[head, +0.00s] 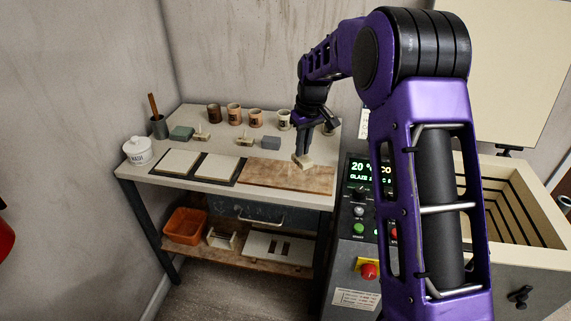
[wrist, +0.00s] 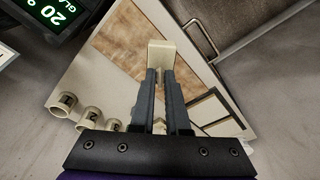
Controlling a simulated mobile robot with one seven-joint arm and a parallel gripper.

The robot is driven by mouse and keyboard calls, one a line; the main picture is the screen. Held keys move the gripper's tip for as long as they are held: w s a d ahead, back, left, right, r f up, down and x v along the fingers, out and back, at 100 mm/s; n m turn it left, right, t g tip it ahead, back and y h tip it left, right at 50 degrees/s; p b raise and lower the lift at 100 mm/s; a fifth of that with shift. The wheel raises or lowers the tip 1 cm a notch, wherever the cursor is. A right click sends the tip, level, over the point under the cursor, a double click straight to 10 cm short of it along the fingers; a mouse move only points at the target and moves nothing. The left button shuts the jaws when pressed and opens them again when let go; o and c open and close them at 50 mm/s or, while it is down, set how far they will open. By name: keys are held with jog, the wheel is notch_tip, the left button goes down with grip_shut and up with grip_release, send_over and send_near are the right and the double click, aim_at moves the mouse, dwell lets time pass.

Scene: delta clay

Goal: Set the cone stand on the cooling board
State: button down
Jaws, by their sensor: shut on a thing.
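My gripper (head: 303,151) is shut on a small cream block-like piece, which I take as the cone stand (head: 302,163). In the wrist view, the cone stand (wrist: 162,54) sits between the fingertips (wrist: 162,72). The brown, mottled cooling board (head: 270,178) lies flat at the table's front right and also shows in the wrist view (wrist: 122,48). The cone stand appears over the board's back right part in the head view. I cannot tell whether it touches the board. The fingers hide part of the stand.
Two pale slabs on dark mats (head: 222,167) lie left of the board. Several cups (head: 234,115) line the table's back. Two small cream pieces (head: 243,140), a grey block (head: 271,143) and a green block (head: 181,133) stand before them. A kiln control box (head: 352,225) is at the right.

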jog(key=w+a+n+p, duration=0.2)
jog(key=w+a+n, duration=0.2)
send_over(283, 179)
jog(key=shift+n+g+y, duration=0.3)
jog(key=shift+n, duration=0.1)
jog(key=f, duration=0.9)
jog(key=shift+s+d+f, duration=0.2)
jog(key=shift+d+f, duration=0.15)
jog(key=shift+d, duration=0.05)
jog(key=shift+f, duration=0.2)
jog(key=c, duration=0.9)
grip_release()
jog(key=r, duration=0.4)
jog(key=d+r, duration=0.1)
jog(key=r, duration=0.3)
jog(key=s+r, duration=0.1)
jog(key=r, duration=0.3)
jog(key=shift+d+r, duration=0.15)
jog(key=shift+d, duration=0.1)
